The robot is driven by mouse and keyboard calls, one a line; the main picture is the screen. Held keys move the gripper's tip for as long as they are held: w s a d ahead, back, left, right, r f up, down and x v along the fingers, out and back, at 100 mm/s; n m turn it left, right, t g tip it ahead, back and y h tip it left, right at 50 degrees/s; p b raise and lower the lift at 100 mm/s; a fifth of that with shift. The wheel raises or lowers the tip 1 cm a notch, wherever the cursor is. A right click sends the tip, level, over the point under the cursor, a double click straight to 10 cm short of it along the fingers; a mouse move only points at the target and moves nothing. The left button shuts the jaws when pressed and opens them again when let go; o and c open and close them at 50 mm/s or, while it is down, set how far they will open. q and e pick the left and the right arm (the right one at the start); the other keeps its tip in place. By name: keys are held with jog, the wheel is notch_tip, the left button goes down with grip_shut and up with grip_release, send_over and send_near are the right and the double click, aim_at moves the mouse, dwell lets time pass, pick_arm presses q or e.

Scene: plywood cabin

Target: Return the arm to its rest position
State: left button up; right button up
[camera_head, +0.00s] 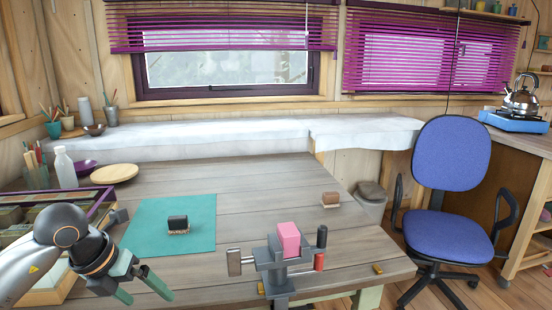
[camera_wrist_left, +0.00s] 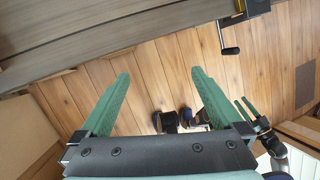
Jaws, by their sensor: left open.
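My left gripper (camera_head: 150,297) is at the lower left in the head view, in front of the teal mat. Its green fingers are apart and point down and to the right. In the left wrist view the same gripper (camera_wrist_left: 160,73) is open, with nothing between its fingers and the wooden floor beyond them. Two thin green prongs at the right of that view look like my right gripper (camera_wrist_left: 246,107); its opening is unclear. The right arm does not show in the head view.
The workbench (camera_head: 260,195) carries a teal mat (camera_head: 150,215) with a dark block (camera_head: 178,223). A vise (camera_head: 272,262) with a pink block (camera_head: 288,238) stands at the front edge. A purple-rimmed box (camera_head: 100,208) is near my left arm. A blue chair (camera_head: 452,165) stands right.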

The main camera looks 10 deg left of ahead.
pick_arm(q)
jog(key=s+d+r+n+t+h, duration=0.1)
jog(key=s+d+n+t+h, duration=0.15)
jog(key=d+h, duration=0.7)
jog(key=s+d+n+t+h, duration=0.15)
jog(key=d+n+h, duration=0.4)
jog(key=d, duration=0.75)
jog(key=w+a+f+n+t+y, duration=0.1)
jog(key=a+f+n+t+y, duration=0.3)
jog(key=f+n+y, duration=0.4)
jog(key=w+a+f+n+t+y, duration=0.1)
jog(key=a+f+n+t+y, duration=0.25)
jog(key=f+n, duration=0.45)
jog(key=s+d+f+n+g+y, duration=0.1)
jog(key=s+f+n+g+y, duration=0.2)
jog(key=s+f+n+g, duration=0.8)
jog(key=s+a+r+m+t+p, duration=0.2)
jog(key=r+p, duration=0.6)
jog(key=p, duration=0.7)
jog(key=shift+s+a+r+t, duration=0.15)
jog(key=shift+s+a+t, duration=0.3)
jog(key=shift+s+t, duration=0.6)
pick_arm(e)
jog(key=d+r, duration=0.3)
jog(key=r, duration=0.8)
jog(key=shift+s+r+m+h, duration=0.2)
jog(key=shift+s+m+h, duration=0.15)
jog(key=shift+m+h, duration=0.05)
